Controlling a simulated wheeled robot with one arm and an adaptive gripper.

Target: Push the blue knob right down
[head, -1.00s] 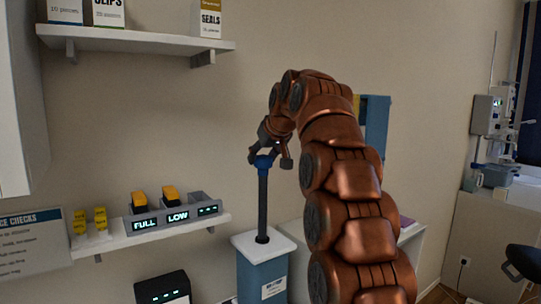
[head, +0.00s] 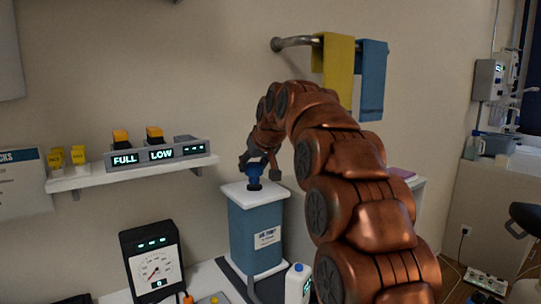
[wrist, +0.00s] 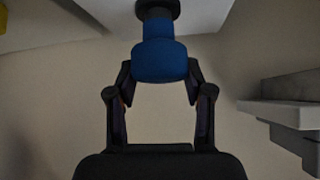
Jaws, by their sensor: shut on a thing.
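The blue knob (head: 255,170) sits low, just above the white top (head: 236,189) of the blue pump box (head: 262,237). Only a short dark collar shows between knob and top. My gripper (head: 257,160) is at the knob from above and behind. In the wrist view the knob (wrist: 160,62) lies between the fingertips of my gripper (wrist: 160,75), which is shut on it. The dark rod under the knob is almost wholly hidden inside the box.
A gauge (head: 154,268) stands left of the pump and a white bottle (head: 298,284) stands at its front right. A shelf (head: 100,178) with FULL and LOW displays is on the wall at left. Yellow (head: 338,62) and blue (head: 372,80) towels hang behind my arm.

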